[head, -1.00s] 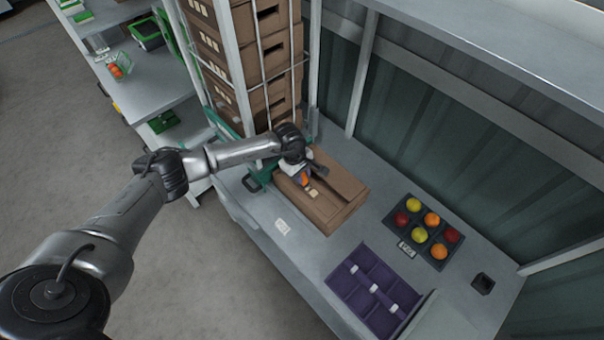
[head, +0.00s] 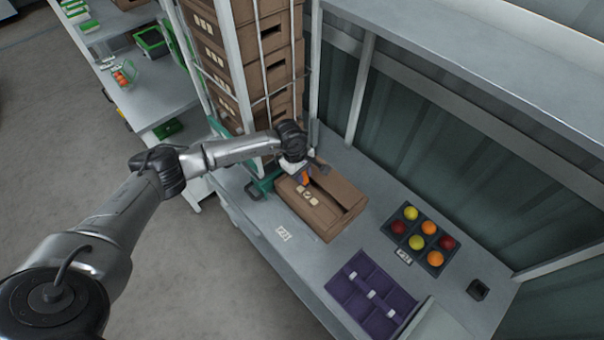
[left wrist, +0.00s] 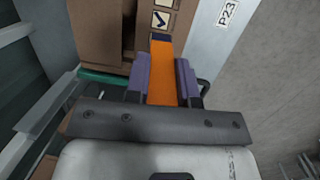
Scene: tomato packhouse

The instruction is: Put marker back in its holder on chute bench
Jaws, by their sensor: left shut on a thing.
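My left gripper (head: 303,175) is shut on an orange marker (head: 305,179) above the left end of a brown carton (head: 325,222) on the bench. In the left wrist view the orange marker (left wrist: 162,82) lies between the purple finger pads, with its dark end pointing at the carton's printed boxes. One printed box (left wrist: 160,20) bears a tick. I cannot tell whether the marker touches the carton. A small black square cup (head: 479,290), which looks like the marker holder, stands at the bench's right end. My right gripper is not in view.
A black tray of coloured fruit (head: 404,257) and a purple divided tray (head: 345,294) stand between the carton and the cup. A rack of stacked cartons (head: 250,60) rises behind my left wrist. A white label (head: 283,234) lies on the bench front (head: 262,226).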

